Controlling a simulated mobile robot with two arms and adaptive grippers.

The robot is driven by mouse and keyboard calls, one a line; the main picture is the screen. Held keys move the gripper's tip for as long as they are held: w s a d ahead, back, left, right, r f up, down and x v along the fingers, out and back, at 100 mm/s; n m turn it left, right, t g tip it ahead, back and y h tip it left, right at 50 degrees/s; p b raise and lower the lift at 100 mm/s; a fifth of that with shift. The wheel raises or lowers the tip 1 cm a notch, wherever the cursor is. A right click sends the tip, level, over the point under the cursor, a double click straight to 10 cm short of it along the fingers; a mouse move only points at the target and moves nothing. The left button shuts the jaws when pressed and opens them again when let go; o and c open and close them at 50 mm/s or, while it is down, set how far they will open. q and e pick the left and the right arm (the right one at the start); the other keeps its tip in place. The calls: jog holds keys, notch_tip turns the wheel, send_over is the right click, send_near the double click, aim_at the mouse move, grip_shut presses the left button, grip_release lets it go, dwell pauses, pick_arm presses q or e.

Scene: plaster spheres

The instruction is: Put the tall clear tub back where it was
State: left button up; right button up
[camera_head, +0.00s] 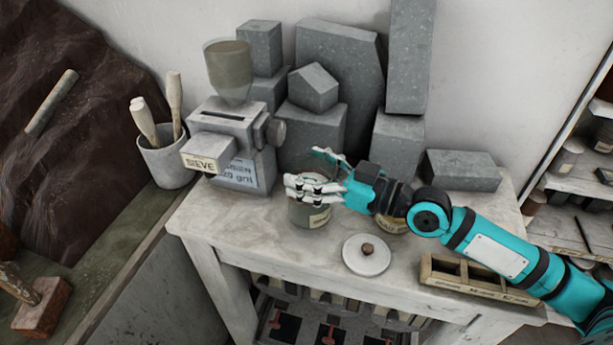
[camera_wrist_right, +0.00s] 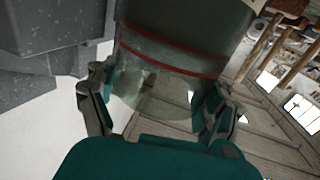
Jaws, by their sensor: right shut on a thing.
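The clear tub (camera_head: 311,214) is between the fingers of my right gripper (camera_head: 318,184), which is shut on it, over the middle of the table. In the head view its lower part and a pale label show below the fingers, and the fingers hide part of it. I cannot tell whether its base touches the tabletop. In the right wrist view the tub (camera_wrist_right: 165,75) is see-through, with red bands around it and a darker grey part above, and it sits between both fingers. My left gripper is not in view.
A white lid (camera_head: 367,255) with a brown knob lies in front on the table (camera_head: 250,235). Another container (camera_head: 392,224) is partly hidden behind my right arm. A divided wooden tray (camera_head: 478,281) is at right. The sieve machine (camera_head: 232,135) and grey blocks (camera_head: 313,130) stand behind.

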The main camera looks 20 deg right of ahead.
jog(key=f, duration=0.1)
jog(key=f+b, duration=0.1)
jog(key=f, duration=0.1)
jog(key=shift+w+a+f, duration=0.15)
jog(key=shift+w+a, duration=0.1)
jog(key=shift+w, duration=0.05)
jog(key=shift+f, duration=0.15)
jog(key=shift+f+b, duration=0.1)
jog(key=shift+b, duration=0.25)
jog(key=o, duration=1.6)
